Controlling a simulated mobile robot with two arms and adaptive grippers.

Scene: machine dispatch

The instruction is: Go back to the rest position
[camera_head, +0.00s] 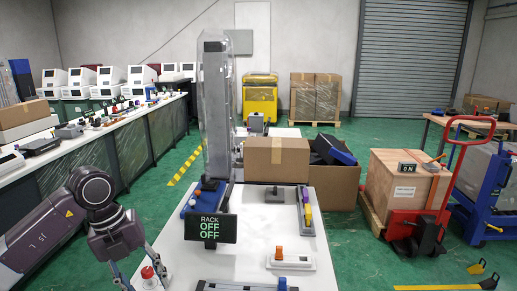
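My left arm comes in from the lower left, and its gripper (138,274) points down at the left edge of the white worktable (241,262). Its two fingers are spread apart. A red-topped knob with a white base (148,277) shows between them in the picture; I cannot tell whether they touch it. The fingertips run close to the bottom edge of the view. My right gripper is not in view.
A dark sign (210,228) reading RACK OFF OFF stands on the worktable near an orange-topped switch (279,254). A cardboard box (276,160) is behind. A long bench (70,155) with machines is left, a red pallet jack (425,220) right. Green floor lies between.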

